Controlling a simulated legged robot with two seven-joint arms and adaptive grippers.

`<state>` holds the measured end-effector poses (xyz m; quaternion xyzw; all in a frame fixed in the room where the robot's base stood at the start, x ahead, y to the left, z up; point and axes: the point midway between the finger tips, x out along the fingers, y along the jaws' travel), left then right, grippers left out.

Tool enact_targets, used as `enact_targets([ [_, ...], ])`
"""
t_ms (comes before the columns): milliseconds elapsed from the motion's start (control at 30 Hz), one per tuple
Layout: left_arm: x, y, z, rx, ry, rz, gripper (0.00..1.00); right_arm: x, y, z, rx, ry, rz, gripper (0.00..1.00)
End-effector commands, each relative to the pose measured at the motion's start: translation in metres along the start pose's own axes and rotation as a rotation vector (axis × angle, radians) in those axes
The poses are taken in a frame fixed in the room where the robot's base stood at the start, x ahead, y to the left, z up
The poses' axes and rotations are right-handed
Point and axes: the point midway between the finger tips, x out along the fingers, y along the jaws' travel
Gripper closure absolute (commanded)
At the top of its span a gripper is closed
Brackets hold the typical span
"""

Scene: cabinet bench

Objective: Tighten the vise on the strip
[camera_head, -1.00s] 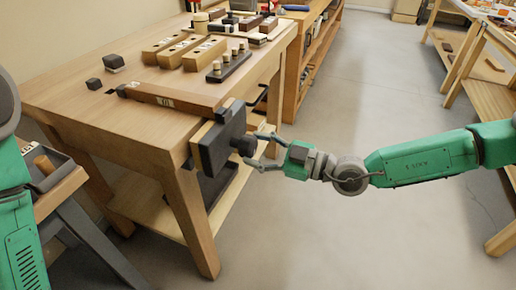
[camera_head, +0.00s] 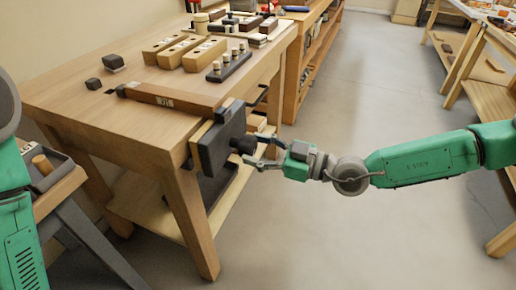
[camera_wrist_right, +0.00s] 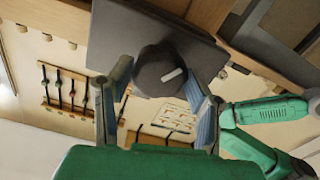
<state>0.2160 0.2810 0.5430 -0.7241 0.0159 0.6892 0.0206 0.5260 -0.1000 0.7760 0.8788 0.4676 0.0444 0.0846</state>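The vise (camera_head: 220,142) is mounted at the right end of the wooden bench, with a dark front jaw plate and a light wooden facing (camera_head: 199,142) behind it. Its dark round knob (camera_head: 243,145) sticks out toward my right gripper (camera_head: 262,151). In the right wrist view the knob (camera_wrist_right: 160,72) sits between the two fingers, which close in on its sides. A brown strip (camera_head: 175,99) with a small white label lies along the bench top, its right end near the vise; whether the jaw touches it is hidden. My left gripper is outside the views.
The bench top (camera_head: 70,100) carries small dark blocks (camera_head: 94,83), wooden blocks with holes (camera_head: 204,54) and a dark peg rack (camera_head: 229,67). A tray with a wooden peg (camera_head: 43,163) stands at the left. The floor (camera_head: 330,230) right of the bench is clear.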

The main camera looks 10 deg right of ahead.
Motion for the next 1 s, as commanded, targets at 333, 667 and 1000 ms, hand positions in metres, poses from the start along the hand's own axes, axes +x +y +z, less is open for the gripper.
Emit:
enact_targets([
  [333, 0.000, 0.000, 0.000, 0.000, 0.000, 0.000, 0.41, 0.000, 0.001, -0.001, -0.002, 0.001, 0.002, 0.37],
  [667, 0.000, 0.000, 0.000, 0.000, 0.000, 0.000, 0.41, -0.022, 0.001, -0.001, -0.003, 0.001, 0.003, 0.37],
  [1000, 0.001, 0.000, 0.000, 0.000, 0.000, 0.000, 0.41, -0.049, 0.001, 0.000, -0.003, 0.000, 0.003, 0.37],
])
